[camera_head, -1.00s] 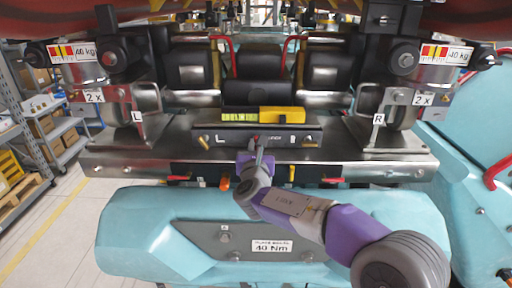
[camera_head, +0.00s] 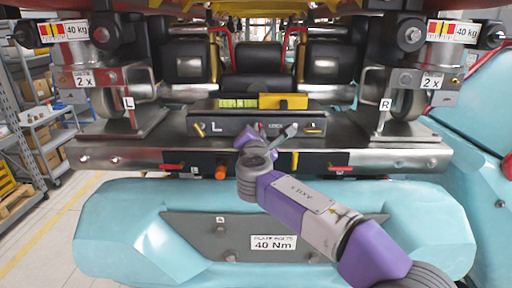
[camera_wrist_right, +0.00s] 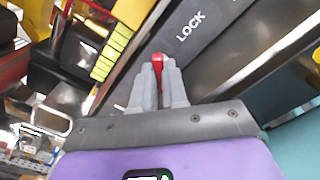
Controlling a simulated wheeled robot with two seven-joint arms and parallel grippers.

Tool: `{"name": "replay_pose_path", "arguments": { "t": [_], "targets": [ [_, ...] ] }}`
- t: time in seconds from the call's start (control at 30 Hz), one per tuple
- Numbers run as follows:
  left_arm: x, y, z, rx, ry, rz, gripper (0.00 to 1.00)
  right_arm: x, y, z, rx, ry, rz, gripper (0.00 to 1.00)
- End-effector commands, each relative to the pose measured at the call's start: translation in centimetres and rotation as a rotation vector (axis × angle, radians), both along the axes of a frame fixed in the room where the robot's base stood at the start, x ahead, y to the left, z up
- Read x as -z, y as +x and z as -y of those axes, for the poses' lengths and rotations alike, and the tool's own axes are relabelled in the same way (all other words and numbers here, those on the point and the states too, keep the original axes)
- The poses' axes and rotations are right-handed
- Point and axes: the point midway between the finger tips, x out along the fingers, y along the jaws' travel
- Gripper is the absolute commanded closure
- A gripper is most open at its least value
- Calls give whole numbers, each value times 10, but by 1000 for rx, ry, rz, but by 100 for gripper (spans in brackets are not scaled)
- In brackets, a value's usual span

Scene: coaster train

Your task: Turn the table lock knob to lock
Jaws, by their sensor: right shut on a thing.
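The table lock knob, with a red end (camera_wrist_right: 158,62), sits at the dark front panel (camera_head: 230,125) of the metal table. My right gripper (camera_wrist_right: 160,85) is shut on the knob; its two grey fingers lie on either side of the red end in the right wrist view. The white word LOCK (camera_wrist_right: 190,27) is printed on the panel beside the fingers. In the head view the gripper is at the middle of the panel, its grey palm slanting up to the right, and it hides most of the knob. My left gripper is not in view.
A yellow spirit level (camera_head: 282,102) lies on top of the panel block. Clamped wheels stand left and right on the table. Red levers (camera_head: 172,167) and an orange knob (camera_head: 220,172) sit under the table edge, above a turquoise housing (camera_head: 120,225) marked 40 Nm.

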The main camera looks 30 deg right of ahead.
Motion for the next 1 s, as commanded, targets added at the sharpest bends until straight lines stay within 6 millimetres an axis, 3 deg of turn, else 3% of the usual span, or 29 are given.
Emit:
{"name": "replay_pose_path", "arguments": {
  "t": [0.1, 0.5, 1.0],
  "targets": [
    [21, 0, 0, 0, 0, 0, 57, 6, 0, 0, -1, 96, 60, 100],
    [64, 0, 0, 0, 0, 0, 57, 6, -1, 1, 0, 417, 256, 100],
    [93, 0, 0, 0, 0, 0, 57, 6, -1, 1, 1, 693, 423, 100]
  ]
}}
